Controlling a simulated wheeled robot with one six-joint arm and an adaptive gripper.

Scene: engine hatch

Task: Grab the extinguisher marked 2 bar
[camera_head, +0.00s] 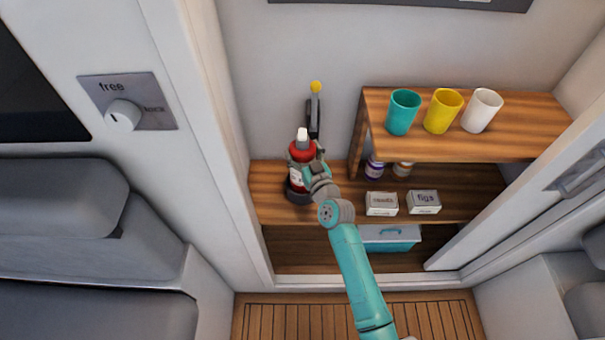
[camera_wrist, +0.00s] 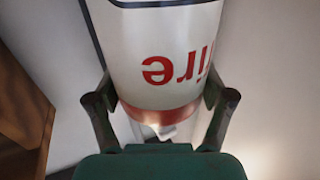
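A red extinguisher (camera_head: 297,177) with a white label and a whitish top stands upright at the left of the middle wooden shelf, in a dark base. No "2 bar" marking can be read on it. My gripper (camera_head: 312,172) is at its right side. In the wrist view the extinguisher (camera_wrist: 165,60) fills the middle, with "fire" upside down on its white label and a red band below. My gripper's two fingers (camera_wrist: 159,90) lie on either side of it. Whether they press on it or only surround it is not clear.
A dark bracket with a yellow knob (camera_head: 316,87) is behind the extinguisher. The upper shelf (camera_head: 530,125) holds teal, yellow and white cups. Below it are small jars (camera_head: 374,168) and two labelled boxes (camera_head: 424,202). A teal bin (camera_head: 390,238) is lower. A door frame (camera_head: 205,110) bounds the left.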

